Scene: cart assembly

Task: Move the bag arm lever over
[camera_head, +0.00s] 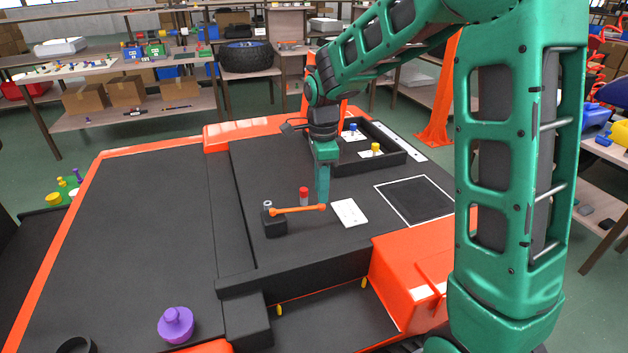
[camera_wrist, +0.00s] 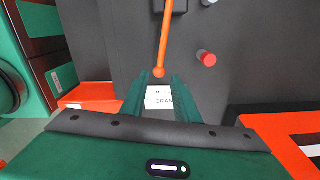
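The bag arm lever (camera_head: 297,210) is a thin orange bar with a round knob at its free end. It runs right from a black block (camera_head: 274,226) with a grey pivot. In the wrist view the lever (camera_wrist: 164,42) comes down from the top, its knob at the fingertips. My gripper (camera_head: 323,204) points down at the knob end. In the wrist view my gripper (camera_wrist: 160,78) has its two green fingers apart, with the knob between or just beyond the tips. I cannot tell if a finger touches it.
A white printed card (camera_head: 350,213) lies right of the lever's knob. A red-topped cylinder (camera_head: 304,196) stands behind the lever. A black tray (camera_head: 398,151) with blue and yellow knobbed pieces is at the back. A purple knob (camera_head: 175,324) sits at the front left.

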